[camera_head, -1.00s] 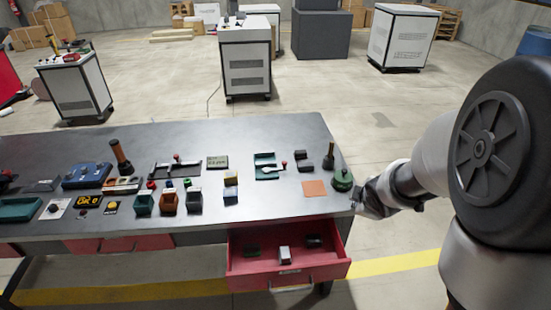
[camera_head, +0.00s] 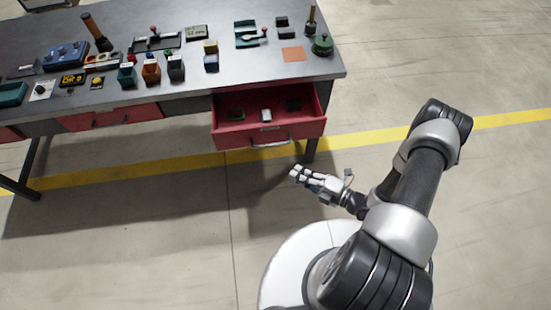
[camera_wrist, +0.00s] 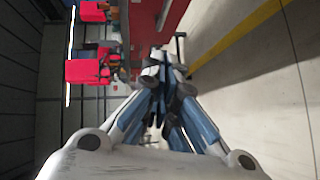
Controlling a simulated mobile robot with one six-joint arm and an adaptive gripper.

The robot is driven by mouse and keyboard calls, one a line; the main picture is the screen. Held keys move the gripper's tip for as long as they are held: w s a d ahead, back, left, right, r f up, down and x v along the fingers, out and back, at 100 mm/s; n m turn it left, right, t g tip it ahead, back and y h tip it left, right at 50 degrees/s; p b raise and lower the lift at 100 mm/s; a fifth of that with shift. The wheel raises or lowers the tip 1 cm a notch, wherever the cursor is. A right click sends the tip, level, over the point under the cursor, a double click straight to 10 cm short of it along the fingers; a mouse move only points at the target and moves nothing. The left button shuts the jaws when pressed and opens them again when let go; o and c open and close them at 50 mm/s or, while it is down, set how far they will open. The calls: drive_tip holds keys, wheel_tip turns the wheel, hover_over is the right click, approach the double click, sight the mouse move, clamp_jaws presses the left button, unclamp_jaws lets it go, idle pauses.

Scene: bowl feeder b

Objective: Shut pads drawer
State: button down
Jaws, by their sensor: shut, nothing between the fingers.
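The red drawer (camera_head: 302,130) hangs open under the right end of the workbench in the head view. A metal handle (camera_head: 271,143) is on its front panel.
A bench leg (camera_head: 310,150) stands by the drawer's right side. The floor in front is clear.

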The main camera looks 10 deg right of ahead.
drive_tip(key=shift+w+d+b+x, duration=0.25)
drive_tip(key=shift+b+x, duration=0.4)
drive_tip(key=shift+x, duration=1.45)
drive_tip(key=shift+w+d+b+x, duration=0.2)
drive_tip(key=shift+b+x, duration=0.5)
drive_tip(key=shift+x, duration=1.4)
drive_tip(key=shift+w+d+b+x, duration=0.25)
drive_tip(key=shift+b+x, duration=0.4)
drive_tip(key=shift+x, duration=1.5)
